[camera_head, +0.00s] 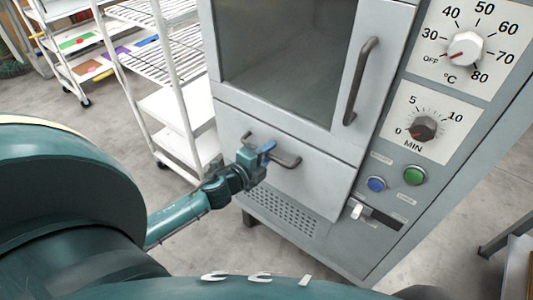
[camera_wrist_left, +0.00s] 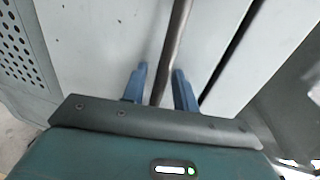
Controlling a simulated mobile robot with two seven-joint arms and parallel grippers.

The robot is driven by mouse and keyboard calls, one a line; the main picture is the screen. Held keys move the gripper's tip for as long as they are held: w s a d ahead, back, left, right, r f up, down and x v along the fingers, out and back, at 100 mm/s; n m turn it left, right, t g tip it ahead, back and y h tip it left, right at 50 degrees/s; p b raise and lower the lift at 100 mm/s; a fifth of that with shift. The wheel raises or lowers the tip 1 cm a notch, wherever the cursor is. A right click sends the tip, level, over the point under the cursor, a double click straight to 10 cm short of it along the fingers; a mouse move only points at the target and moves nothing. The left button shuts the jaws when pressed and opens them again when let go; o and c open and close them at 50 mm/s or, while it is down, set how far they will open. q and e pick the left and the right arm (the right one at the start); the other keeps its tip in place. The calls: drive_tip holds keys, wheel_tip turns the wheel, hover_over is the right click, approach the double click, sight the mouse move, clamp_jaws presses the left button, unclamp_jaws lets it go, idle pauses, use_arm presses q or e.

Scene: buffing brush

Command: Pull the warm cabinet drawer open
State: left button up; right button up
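The warm cabinet (camera_head: 386,190) stands in the middle of the head view. Its drawer (camera_head: 318,187) is a plain grey panel below the windowed door and looks shut, flush with the cabinet front. The dark bar handle (camera_head: 287,161) runs across the drawer front. My left gripper (camera_head: 264,155) is at the handle. In the left wrist view the bar handle (camera_wrist_left: 172,45) passes between its two blue fingers (camera_wrist_left: 160,88). The fingers stand apart, with a visible gap on the left side of the bar. My right gripper is not in view.
The cabinet door (camera_head: 287,55) above has a vertical handle (camera_head: 361,80). Dials, a green button (camera_head: 414,175) and a blue button (camera_head: 376,184) are on the right panel. A white wire rack (camera_head: 170,105) stands close on the left. A table edge shows at lower right.

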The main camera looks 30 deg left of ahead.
use_arm(q)
clamp_jaws()
drive_tip(key=shift+s, duration=0.1)
idle(0.6)
